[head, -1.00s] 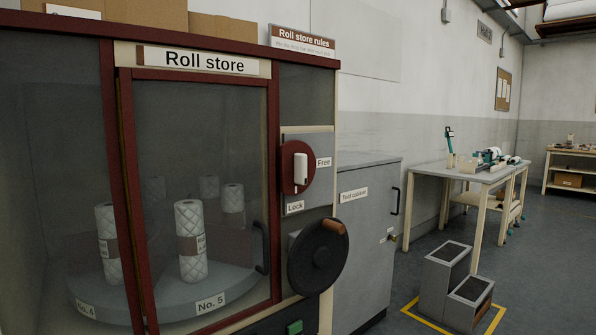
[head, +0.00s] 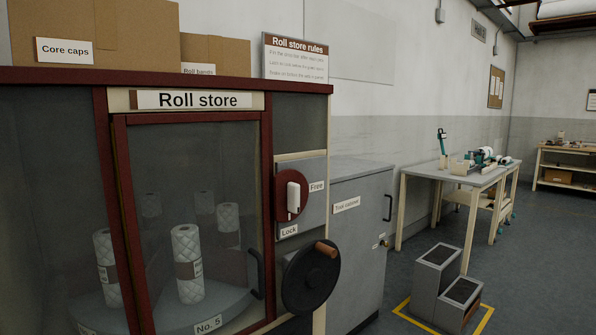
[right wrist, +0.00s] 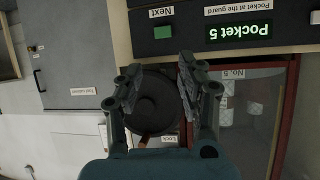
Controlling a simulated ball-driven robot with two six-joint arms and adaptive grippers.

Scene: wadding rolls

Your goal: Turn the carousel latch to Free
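The carousel latch (head: 291,195) is a dark red disc with an upright white handle on the roll store's side panel. The Free label (head: 316,187) is at its upper right and the Lock label (head: 289,230) just below. The handle's lower end points toward Lock. Neither gripper shows in the head view. In the right wrist view, which is upside down, my right gripper (right wrist: 160,76) is open and empty, with the black handwheel (right wrist: 157,103) beyond its fingers. The Lock label also shows there (right wrist: 169,138); the latch is hidden behind the gripper.
The handwheel with its brown knob (head: 325,247) juts out below the latch. The roll store's glazed door (head: 192,160) looks closed, with several rolls inside. A grey tool cabinet (head: 358,240) stands to the right, then a step stool (head: 437,270) on yellow floor marking.

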